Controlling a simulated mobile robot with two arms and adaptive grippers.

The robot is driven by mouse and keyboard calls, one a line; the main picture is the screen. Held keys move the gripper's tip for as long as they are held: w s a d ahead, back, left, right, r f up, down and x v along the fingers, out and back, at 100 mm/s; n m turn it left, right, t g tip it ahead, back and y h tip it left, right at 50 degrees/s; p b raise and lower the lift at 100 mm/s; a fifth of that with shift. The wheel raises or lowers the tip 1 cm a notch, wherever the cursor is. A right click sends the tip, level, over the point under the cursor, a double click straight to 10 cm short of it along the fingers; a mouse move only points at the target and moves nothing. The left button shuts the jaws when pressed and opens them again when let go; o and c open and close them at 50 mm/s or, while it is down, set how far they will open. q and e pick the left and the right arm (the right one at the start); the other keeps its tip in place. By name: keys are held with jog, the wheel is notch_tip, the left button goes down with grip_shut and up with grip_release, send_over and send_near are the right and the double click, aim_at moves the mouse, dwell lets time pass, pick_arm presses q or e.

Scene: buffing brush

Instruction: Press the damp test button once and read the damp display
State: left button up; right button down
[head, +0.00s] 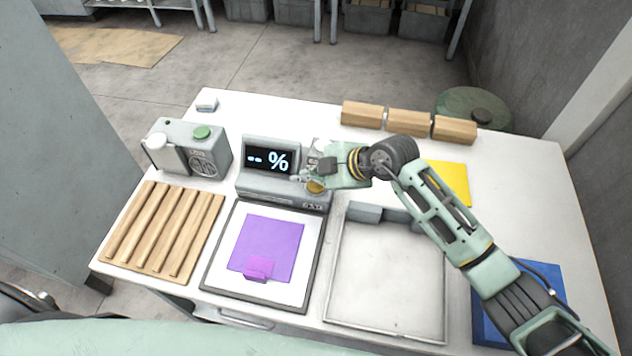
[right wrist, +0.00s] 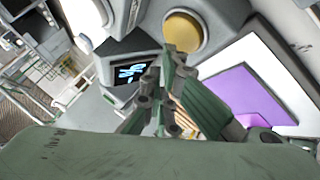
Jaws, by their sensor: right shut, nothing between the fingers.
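The grey damp tester stands behind the white plate, and its dark display (head: 269,159) reads "-- %". The display also shows at an angle in the right wrist view (right wrist: 128,72). A round yellow button (head: 316,187) sits at the right of the tester, partly covered by my right gripper (head: 316,176). In the right wrist view the button (right wrist: 183,30) lies just beyond the tips of my shut, empty right gripper (right wrist: 172,58). I cannot tell whether the tips touch it. My left gripper is not in view.
A purple sheet (head: 262,246) lies on the white plate. A slatted wooden rack (head: 165,228) and a grey box with a green button (head: 202,132) are left. An empty tray (head: 385,290) is right of the plate. Wooden blocks (head: 409,122) line the back; a yellow sheet (head: 450,182) lies right.

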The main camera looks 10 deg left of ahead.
aim_at(310, 188)
jog(key=shift+f, duration=0.1)
jog(key=shift+f, duration=0.35)
jog(key=shift+f, duration=0.55)
dwell(0.8)
dwell(0.4)
jog(key=shift+r+p, duration=0.95)
jog(key=shift+p, duration=0.1)
notch_tip(310, 188, up, 5)
jog(key=p, duration=0.5)
